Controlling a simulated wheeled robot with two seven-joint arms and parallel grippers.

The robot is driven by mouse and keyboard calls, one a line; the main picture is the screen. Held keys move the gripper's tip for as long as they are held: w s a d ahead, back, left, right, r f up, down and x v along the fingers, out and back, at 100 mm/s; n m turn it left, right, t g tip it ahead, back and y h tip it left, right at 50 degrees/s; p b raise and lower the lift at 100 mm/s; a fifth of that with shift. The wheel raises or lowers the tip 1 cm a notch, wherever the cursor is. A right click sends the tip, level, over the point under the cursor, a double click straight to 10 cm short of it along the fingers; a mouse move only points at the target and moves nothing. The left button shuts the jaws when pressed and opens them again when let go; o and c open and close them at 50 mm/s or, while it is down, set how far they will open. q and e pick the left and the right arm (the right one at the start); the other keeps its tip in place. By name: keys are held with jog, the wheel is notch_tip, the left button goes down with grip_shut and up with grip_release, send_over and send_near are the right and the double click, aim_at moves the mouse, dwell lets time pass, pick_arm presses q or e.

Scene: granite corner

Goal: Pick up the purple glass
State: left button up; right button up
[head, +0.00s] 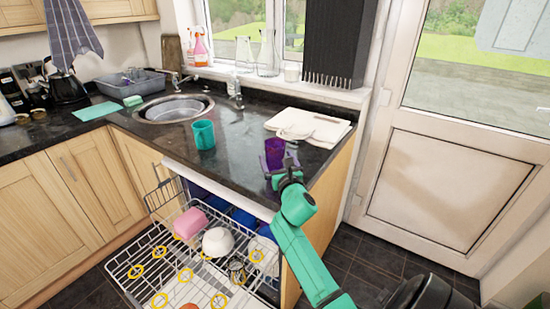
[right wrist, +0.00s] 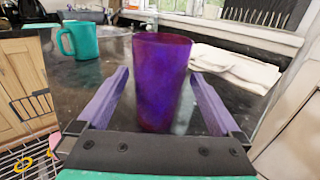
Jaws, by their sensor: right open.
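The purple glass (head: 274,153) stands upright on the dark granite worktop near its front right corner. In the right wrist view the glass (right wrist: 160,80) is large and central, between the two purple fingers of my right gripper (right wrist: 160,100). The fingers are open, with a gap visible on each side of the glass. In the head view my right gripper (head: 277,163) is at the glass and covers its lower part. My left gripper does not show.
A teal mug (head: 203,134) stands left of the glass. White cloths or boards (head: 308,127) lie behind it. A sink (head: 173,108) is further left. Below the worktop, an open dishwasher rack (head: 190,270) holds a pink item (head: 190,222) and a white bowl (head: 218,241).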

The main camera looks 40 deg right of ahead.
jog(key=shift+x, duration=1)
jog(key=shift+a, duration=0.1)
jog(key=c, duration=1.5)
jog(key=shift+o, duration=0.2)
jog(key=shift+r, duration=0.15)
